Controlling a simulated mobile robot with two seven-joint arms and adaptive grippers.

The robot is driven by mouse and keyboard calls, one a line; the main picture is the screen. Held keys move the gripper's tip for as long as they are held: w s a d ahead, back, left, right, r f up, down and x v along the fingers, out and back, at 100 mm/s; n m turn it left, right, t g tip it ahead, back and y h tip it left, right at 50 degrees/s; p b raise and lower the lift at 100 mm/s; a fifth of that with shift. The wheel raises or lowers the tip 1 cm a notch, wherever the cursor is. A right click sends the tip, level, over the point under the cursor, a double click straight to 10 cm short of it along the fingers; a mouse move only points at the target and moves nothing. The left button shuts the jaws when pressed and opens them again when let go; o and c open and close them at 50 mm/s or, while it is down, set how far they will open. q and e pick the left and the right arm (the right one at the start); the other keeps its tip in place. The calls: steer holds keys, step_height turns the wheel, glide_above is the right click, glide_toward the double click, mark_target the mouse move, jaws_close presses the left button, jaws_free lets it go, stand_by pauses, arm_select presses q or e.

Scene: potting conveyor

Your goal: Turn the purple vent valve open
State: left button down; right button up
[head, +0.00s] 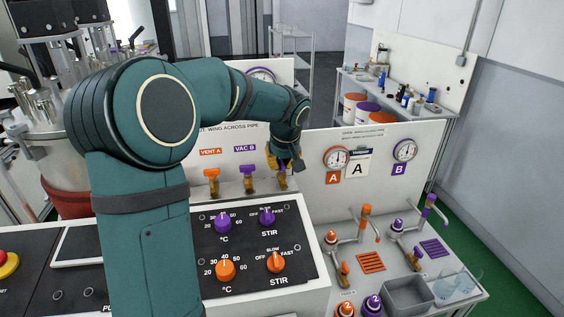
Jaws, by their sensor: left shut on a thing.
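My left arm reaches across the panel from the left. Its gripper (284,162) points down and is shut at the rightmost valve of the row on the white panel. That valve, a purple one (281,177), is mostly hidden by the gripper, as is its label. Only a bit of purple and brass shows below the fingers, so I cannot tell which way its handle points. To its left stand a purple valve (248,171) under the label VAC B and an orange valve (211,175) under VENT A. My right gripper is not in view.
The control panel (305,262) with orange and purple knobs lies in front of the valves. To the right is a sink bench (400,262) with taps, a grey basin (407,297) and glass beakers (455,288). Gauges (337,158) hang on the panel behind it.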

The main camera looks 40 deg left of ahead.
arm_select(q)
steer(key=shift+s+f, duration=0.1)
steer(key=shift+f, duration=0.2)
steer(key=c, duration=1.1)
jaws_free()
steer(key=shift+o, duration=0.6)
steer(key=shift+r, duration=0.1)
steer(key=shift+r, duration=0.1)
steer(key=v, duration=1.2)
steer(key=shift+a, duration=0.1)
